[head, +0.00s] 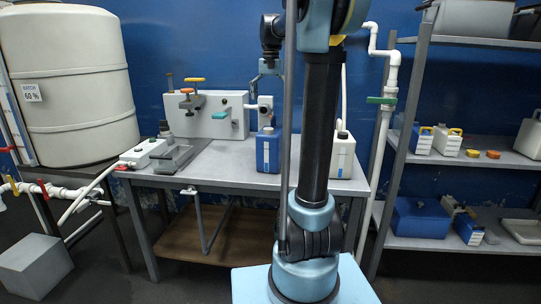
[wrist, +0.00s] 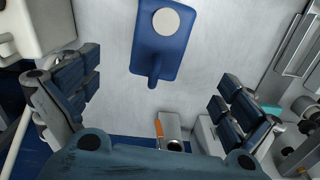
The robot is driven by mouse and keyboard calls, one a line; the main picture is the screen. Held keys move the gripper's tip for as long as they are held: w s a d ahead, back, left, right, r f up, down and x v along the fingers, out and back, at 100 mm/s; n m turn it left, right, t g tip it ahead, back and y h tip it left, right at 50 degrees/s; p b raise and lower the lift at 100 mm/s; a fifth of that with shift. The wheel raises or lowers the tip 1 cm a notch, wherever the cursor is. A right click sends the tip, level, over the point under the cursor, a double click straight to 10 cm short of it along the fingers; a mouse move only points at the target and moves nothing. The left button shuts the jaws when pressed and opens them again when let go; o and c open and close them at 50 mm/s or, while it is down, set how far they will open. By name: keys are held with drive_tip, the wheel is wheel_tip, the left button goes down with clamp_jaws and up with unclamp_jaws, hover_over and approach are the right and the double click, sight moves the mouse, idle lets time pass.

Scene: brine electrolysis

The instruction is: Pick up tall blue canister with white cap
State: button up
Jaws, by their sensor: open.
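The tall blue canister with a white cap (head: 268,152) stands upright on the grey workbench, left of my arm in the head view. In the wrist view I see the blue canister (wrist: 158,52) from above, at the top middle, with its round pale cap and a narrow part pointing toward me. My gripper (wrist: 160,82) is open and empty. Its dark fingers are spread to the left and right of the picture, with the canister between and beyond them, not touched. In the head view my gripper is small and partly hidden above the canister.
A white canister (head: 342,158) stands on the bench (head: 225,163) right of my arm; it also shows in the wrist view (wrist: 38,22). A white panel with valves (head: 205,115) stands behind. A shelf rack (head: 455,150) is at right, a large tank (head: 70,85) at left.

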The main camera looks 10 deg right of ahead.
sight(271, 120)
wheel_tip(271, 120, down, 9)
drive_tip(key=shift+f, duration=0.1)
drive_tip(key=shift+w+d+f, duration=0.1)
drive_tip(key=shift+w+f, duration=0.05)
drive_tip(key=shift+f, duration=1.15)
drive_tip(key=shift+w+f, duration=0.1)
drive_tip(key=shift+f, duration=1.2)
drive_tip(key=c, duration=2)
drive_tip(key=shift+r, duration=0.1)
